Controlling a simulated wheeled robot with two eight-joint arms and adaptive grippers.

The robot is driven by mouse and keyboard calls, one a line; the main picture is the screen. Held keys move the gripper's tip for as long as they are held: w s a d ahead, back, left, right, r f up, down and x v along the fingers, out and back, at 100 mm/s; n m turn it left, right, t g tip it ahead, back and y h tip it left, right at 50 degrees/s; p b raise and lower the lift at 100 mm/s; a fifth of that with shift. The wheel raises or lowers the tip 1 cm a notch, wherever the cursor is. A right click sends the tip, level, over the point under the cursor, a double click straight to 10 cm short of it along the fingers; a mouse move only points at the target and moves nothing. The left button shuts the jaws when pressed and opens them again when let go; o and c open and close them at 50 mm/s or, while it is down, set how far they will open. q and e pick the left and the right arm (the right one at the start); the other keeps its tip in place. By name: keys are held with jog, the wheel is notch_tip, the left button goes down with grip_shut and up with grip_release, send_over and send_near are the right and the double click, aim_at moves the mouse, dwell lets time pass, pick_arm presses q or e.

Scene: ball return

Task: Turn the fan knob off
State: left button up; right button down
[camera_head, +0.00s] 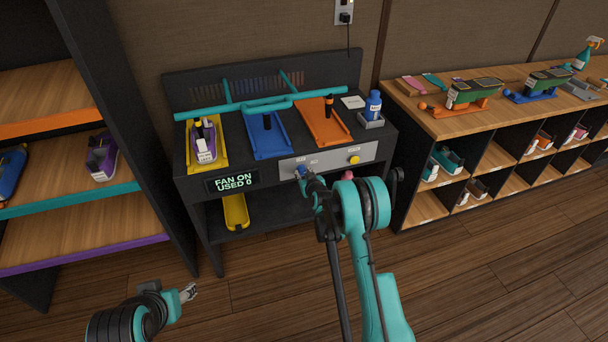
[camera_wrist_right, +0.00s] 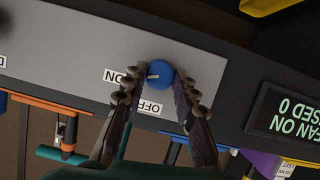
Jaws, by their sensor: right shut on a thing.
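The blue fan knob (camera_head: 300,169) sits on the grey panel (camera_head: 328,159) at the front of the dark bench. The knob also shows in the right wrist view (camera_wrist_right: 160,74), with its white pointer towards the ON label (camera_wrist_right: 117,76). The OFF label (camera_wrist_right: 150,108) lies beside it. My right gripper (camera_head: 304,175) is at the panel, its fingers (camera_wrist_right: 160,82) shut on the knob from both sides. The display (camera_head: 232,182) reads FAN ON, USED 0. My left gripper (camera_head: 190,292) is low at the front left, away from the bench; its jaw opening is too small to judge.
A yellow knob (camera_head: 354,160) is on the panel's right. Yellow (camera_head: 221,130), blue (camera_head: 267,135) and orange (camera_head: 322,122) trays lie above, with a blue bottle (camera_head: 373,105) at right. Shelves stand on both sides. The wooden floor (camera_head: 260,300) in front is clear.

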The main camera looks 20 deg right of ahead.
jog(key=n+h, duration=0.2)
jog(key=n, duration=0.1)
jog(key=n+h, duration=0.1)
jog(key=shift+a+f+n+t, duration=0.1)
jog(key=shift+a+n+t, duration=0.2)
jog(key=shift+n, duration=0.1)
jog(key=n+h, duration=0.1)
jog(key=n, duration=0.2)
jog(key=shift+a+f+t+h, duration=0.1)
jog(key=shift+f+t+h, duration=0.05)
jog(key=shift+t+h, duration=0.25)
jog(key=shift+n+t+h, duration=0.4)
jog(key=shift+n+h, duration=0.1)
jog(key=shift+n, duration=0.6)
jog(key=c, duration=1.2)
grip_release()
jog(key=shift+f, duration=0.1)
